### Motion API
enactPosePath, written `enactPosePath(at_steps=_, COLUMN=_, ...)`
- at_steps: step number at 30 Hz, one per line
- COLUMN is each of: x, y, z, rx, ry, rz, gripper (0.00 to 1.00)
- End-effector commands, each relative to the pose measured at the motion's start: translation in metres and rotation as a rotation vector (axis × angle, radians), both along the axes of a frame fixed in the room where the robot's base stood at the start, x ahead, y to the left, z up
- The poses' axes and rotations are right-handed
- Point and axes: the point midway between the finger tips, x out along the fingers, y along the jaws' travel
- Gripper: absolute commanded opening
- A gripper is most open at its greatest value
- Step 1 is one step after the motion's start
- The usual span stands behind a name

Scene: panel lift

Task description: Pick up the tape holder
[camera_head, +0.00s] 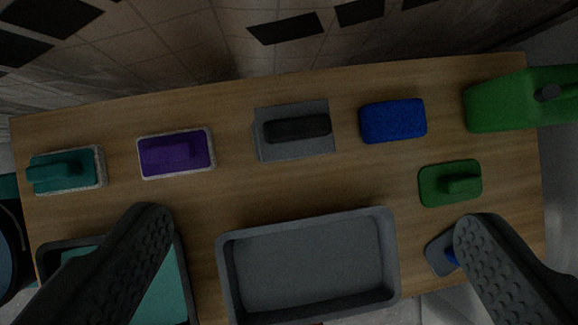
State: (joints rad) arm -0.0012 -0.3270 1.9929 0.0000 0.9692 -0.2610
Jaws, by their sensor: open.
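The likeliest tape holder is the large green body (515,98) with a dark round knob at the far right end of the wooden table, in the camera_head view. It is cut off by the right picture edge, so I cannot be sure of its full shape. My gripper (312,220) is open and empty, its two dark dimpled fingers wide apart over the near part of the table. The green body lies beyond and to the right of the right finger, apart from it.
On the wooden table (225,215) are a teal float (65,171), purple float (176,153), grey trowel (293,145), blue sponge (393,121) and small green float (450,184). A grey tray (308,222) lies in front. The right finger partly hides a blue-and-grey tool (438,255).

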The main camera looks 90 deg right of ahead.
Motion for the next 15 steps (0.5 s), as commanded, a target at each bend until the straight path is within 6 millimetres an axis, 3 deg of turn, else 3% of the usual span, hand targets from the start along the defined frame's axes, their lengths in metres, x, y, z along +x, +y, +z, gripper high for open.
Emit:
enactPosePath(at_steps=9, x=0.045, y=0.000, z=-0.035, rx=-0.028, ry=0.315, rz=0.075, gripper=0.94)
enactPosePath(at_steps=15, x=0.062, y=0.000, z=-0.049, rx=-0.033, ry=0.455, rz=0.113, gripper=0.94)
